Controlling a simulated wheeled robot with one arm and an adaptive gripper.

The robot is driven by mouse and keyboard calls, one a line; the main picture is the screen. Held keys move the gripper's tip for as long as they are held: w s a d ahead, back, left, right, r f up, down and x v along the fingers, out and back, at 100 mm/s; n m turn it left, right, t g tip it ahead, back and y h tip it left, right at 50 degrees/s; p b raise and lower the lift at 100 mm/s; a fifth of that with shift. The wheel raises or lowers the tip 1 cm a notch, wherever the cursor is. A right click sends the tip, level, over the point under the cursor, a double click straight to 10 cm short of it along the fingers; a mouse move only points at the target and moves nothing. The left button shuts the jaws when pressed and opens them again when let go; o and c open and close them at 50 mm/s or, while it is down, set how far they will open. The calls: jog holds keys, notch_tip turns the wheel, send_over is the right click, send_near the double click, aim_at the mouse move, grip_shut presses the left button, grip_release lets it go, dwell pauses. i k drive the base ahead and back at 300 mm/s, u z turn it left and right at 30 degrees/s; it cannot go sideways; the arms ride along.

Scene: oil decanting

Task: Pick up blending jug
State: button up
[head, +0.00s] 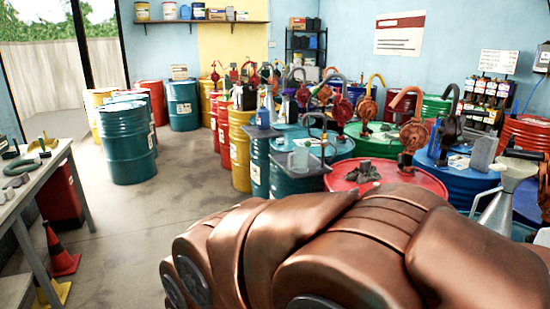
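I cannot tell for sure which vessel is the blending jug. A pale grey jug (300,157) stands upright on a dark tray (318,169) over the teal drums right of centre. A smaller pale vessel (263,117) stands on another dark tray (263,132) further back. A grey metal can (482,153) stands on the blue drum at the right. My gripper is not in view. A large copper-coloured part of my arm fills the bottom centre and right and hides what lies below.
Drums with hand pumps crowd the centre and right, including a red drum (400,174) close by. A metal funnel (505,195) is at the right. A workbench (38,185) and an orange cone (60,250) are at the left. The floor (150,215) between is clear.

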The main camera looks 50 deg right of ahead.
aim_at(300, 154)
jog(key=z, duration=0.4)
jog(key=i, duration=0.95)
jog(key=z, duration=0.7)
